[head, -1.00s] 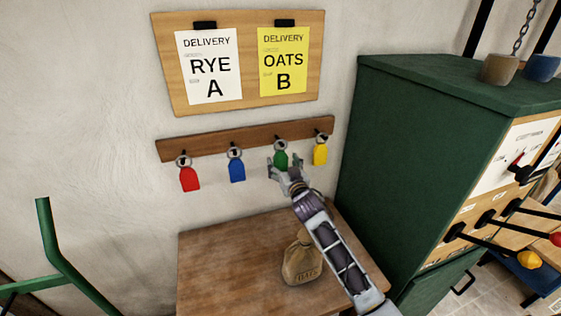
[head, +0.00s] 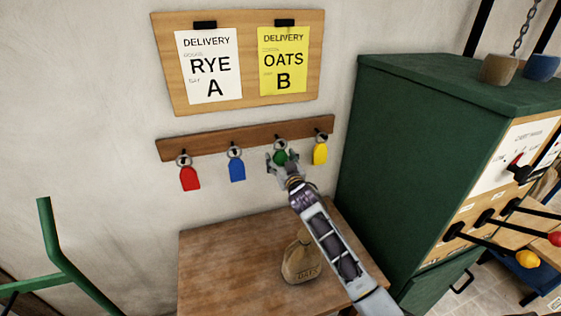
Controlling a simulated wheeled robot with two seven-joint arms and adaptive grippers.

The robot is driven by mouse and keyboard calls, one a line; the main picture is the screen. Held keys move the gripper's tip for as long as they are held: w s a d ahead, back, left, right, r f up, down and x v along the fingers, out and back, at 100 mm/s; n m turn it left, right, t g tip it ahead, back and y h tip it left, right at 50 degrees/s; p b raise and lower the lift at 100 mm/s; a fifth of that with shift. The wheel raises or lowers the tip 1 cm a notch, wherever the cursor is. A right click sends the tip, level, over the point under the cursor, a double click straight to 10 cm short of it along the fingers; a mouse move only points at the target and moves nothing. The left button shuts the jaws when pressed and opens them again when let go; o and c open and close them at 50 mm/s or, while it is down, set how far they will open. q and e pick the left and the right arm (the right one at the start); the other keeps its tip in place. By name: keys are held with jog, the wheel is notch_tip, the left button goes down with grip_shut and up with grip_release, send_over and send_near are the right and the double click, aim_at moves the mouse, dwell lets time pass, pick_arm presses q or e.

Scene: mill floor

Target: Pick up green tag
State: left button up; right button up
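The green tag (head: 281,157) hangs by its ring from a hook on the wooden key rail (head: 209,142), between the blue tag (head: 237,171) and the yellow tag (head: 320,153). My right gripper (head: 281,161) reaches up to the green tag from below. Its fingers are spread, one on each side of the tag, and the gripper hides the tag's lower part. I cannot see the fingers pressing on it. A red tag (head: 190,178) hangs at the rail's left end. My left gripper is not in view.
A wooden table (head: 220,265) below the rail bears a sack (head: 301,262). A green cabinet (head: 400,150) with levers stands close on the right. A board (head: 165,65) with two delivery notes hangs above. A green metal frame (head: 52,240) is at the left.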

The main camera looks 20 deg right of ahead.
jog(key=c, duration=0.9)
jog(key=shift+r, duration=0.85)
jog(key=shift+s+f, duration=0.1)
jog(key=shift+s, duration=0.9)
jog(key=s, duration=0.3)
jog(key=shift+s+d+b, duration=0.1)
jog(key=shift+b, duration=0.3)
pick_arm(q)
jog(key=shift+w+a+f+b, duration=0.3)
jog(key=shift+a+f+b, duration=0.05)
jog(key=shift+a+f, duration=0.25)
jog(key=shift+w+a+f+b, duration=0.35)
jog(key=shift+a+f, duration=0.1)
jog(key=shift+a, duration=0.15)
pick_arm(e)
send_near(281, 157)
jog(key=s, duration=0.7)
jog(key=shift+d, duration=0.2)
